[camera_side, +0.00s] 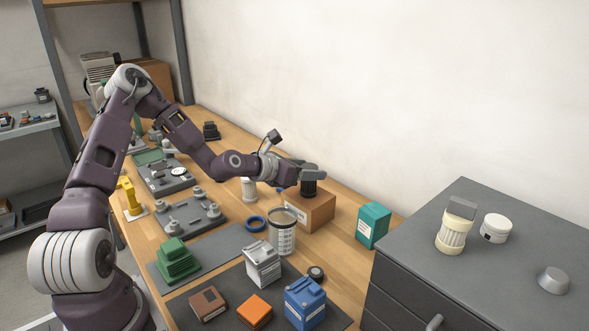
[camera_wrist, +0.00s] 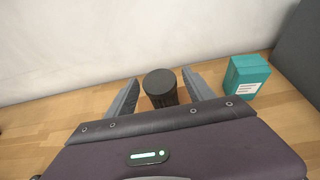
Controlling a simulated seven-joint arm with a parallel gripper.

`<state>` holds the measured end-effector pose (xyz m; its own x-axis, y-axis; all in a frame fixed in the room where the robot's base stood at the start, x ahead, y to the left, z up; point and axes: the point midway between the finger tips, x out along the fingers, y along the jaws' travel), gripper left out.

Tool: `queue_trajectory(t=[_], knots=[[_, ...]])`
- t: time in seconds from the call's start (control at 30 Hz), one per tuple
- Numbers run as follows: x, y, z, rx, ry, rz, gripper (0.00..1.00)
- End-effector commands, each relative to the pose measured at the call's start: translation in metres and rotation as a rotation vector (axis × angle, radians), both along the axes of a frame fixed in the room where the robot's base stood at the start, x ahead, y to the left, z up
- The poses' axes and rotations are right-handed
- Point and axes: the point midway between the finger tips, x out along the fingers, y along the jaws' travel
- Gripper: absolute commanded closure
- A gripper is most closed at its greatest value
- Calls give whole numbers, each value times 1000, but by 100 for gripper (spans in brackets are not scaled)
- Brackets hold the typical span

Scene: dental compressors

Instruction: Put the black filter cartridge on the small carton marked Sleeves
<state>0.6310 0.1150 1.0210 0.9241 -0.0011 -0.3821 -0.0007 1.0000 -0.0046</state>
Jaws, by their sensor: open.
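The black filter cartridge (camera_side: 309,188) stands upright on top of a small brown carton (camera_side: 318,211), under the end of my gripper (camera_side: 311,173). The carton has a white label on its front, too small to read. In the wrist view the ribbed black cartridge (camera_wrist: 161,88) stands between the two grey fingers of my gripper (camera_wrist: 161,77). The fingers are open, one on each side, with a visible gap to the cartridge. The carton is mostly hidden there behind the cartridge, fingers and wrist.
A teal box (camera_side: 373,225) stands right of the carton; it also shows in the wrist view (camera_wrist: 246,76). A clear labelled jar (camera_side: 282,232) stands just in front, and a white cylinder (camera_side: 249,189) to the left. A grey drawer cabinet (camera_side: 500,270) is at right. The wall is behind.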

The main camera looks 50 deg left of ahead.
Motion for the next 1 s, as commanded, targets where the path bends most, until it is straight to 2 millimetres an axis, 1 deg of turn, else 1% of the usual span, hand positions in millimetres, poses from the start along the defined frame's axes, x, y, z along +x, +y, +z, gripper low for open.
queue_trajectory(t=[0.03,0.1,0.2,0.3,0.4,0.53,0.57,0.6,0.67,0.7,0.77,0.8,0.87,0.9,0.97,1.0], knots=[[-12,1,5,-1,2,1,38],[-28,1,12,4,1,0,38],[-48,1,20,8,1,0,38],[-64,0,27,7,0,-1,38],[-73,0,30,4,1,-1,38],[-77,-1,32,5,1,-3,38],[-77,-2,32,24,9,-13,38],[-78,-7,31,81,31,-45,38],[-83,-21,29,255,97,-144,38],[-89,-32,29,428,158,-245,38],[-104,-49,33,737,264,-432,38],[-118,-58,40,951,330,-568,38],[-144,-71,56,1251,415,-780,38],[-164,-80,70,1437,458,-928,38],[-199,-95,92,1684,495,-1160,38],[-225,-106,106,1824,491,-1315,38]])
